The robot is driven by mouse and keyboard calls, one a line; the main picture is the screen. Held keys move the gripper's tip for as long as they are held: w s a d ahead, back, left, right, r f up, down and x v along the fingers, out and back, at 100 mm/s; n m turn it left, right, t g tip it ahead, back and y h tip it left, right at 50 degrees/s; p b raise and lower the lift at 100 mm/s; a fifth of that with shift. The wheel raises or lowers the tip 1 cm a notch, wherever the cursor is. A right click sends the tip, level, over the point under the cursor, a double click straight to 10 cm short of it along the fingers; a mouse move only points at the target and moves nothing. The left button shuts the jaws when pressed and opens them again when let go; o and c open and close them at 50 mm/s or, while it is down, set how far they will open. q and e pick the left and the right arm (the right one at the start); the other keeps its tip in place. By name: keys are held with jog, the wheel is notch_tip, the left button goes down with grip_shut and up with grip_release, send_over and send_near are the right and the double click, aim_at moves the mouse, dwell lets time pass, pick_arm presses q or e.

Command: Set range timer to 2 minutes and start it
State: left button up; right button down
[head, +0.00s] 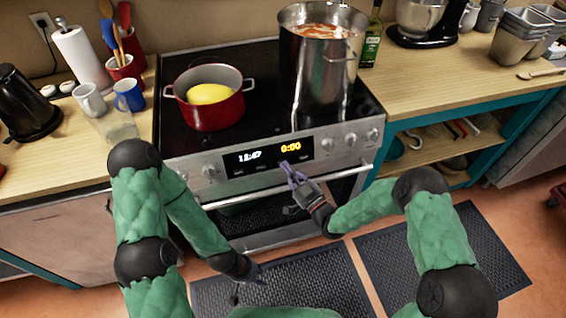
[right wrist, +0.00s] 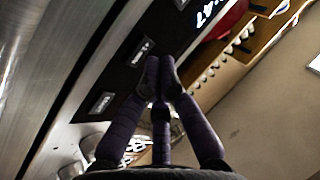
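The range (head: 185,150) has a silver front panel with knobs and a dark display (head: 268,156). The display shows 12:47 in white and a timer reading of 0:00 in yellow. My right gripper (head: 288,170) is at the panel just below the yellow timer digits. In the right wrist view its fingertips (right wrist: 158,70) are together with nothing between them. Small labelled buttons (right wrist: 140,52) lie beside the fingertips on the dark strip; I cannot tell whether the tips touch the panel. My left gripper (head: 258,278) hangs low over the floor mat, away from the range; its opening is unclear.
A red pot (head: 222,110) with something yellow in it and a tall steel pot (head: 318,75) stand on the cooktop. The oven handle (head: 232,200) runs across below the panel. Mugs (head: 128,92) and a glass (head: 116,126) stand on the left counter. Floor mats (head: 320,285) lie in front.

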jog(key=shift+w+f, duration=0.1)
dwell(0.5)
jog(key=shift+w+a+b, duration=0.15)
jog(key=shift+w+b, duration=0.15)
jog(key=shift+b, duration=0.15)
jog(key=shift+w+f, duration=0.1)
dwell(0.3)
jog(key=shift+s+r, duration=0.2)
jog(key=shift+s, duration=0.35)
jog(key=shift+d, duration=0.2)
jog(key=s, duration=0.1)
jog(key=s+d+r+p, duration=0.1)
jog(key=s, duration=0.1)
jog(key=s+r+p, duration=0.1)
jog(key=s, duration=0.1)
jog(key=shift+s+d, duration=0.2)
jog(key=shift+d, duration=0.15)
jog(key=shift+f, duration=0.1)
dwell(0.7)
